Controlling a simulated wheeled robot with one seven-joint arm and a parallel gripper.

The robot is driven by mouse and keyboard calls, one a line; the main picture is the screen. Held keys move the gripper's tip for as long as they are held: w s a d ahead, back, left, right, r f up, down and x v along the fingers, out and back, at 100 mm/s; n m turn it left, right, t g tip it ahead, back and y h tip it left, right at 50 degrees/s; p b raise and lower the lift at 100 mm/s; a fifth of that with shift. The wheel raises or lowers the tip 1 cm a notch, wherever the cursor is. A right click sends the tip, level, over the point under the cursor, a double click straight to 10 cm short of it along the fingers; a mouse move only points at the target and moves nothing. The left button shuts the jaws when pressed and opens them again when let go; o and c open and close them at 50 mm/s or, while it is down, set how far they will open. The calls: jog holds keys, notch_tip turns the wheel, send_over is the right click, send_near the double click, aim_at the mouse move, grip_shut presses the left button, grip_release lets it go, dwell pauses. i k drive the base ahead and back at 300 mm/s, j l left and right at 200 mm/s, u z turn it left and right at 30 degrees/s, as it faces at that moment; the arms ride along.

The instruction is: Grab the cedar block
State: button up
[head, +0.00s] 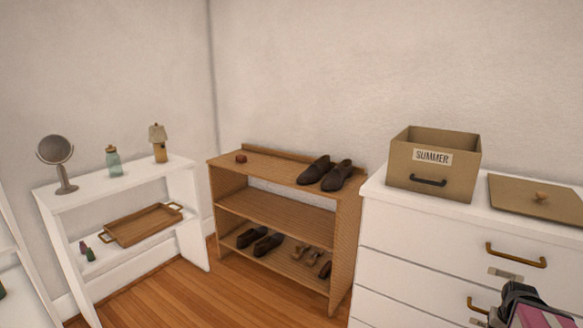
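A small reddish-brown piece (241,158), which may be the cedar block, lies on the top board of the wooden shoe rack (270,167), near its left end. It is too small to identify surely. Another reddish-brown item (325,270) is on the rack's bottom shelf at the right end; I cannot tell what it is. Part of my gripper (520,305) shows at the bottom right corner, in front of the white dresser and far from the rack. Its fingers are not clearly seen.
Dark shoes (325,173) stand on the rack's top, with more shoes (259,242) below. The white dresser (420,240) at right bears a "SUMMER" box (432,178) and a lid (540,198). A white shelf (110,186) stands at left. Some wooden floor (235,295) before the rack is clear.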

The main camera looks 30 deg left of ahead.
aim_at(239, 159)
jog(key=k+j, duration=0.1)
jog(key=j, duration=1)
jog(key=k+j, duration=0.1)
jog(key=j, duration=1.05)
jog(key=u, duration=0.05)
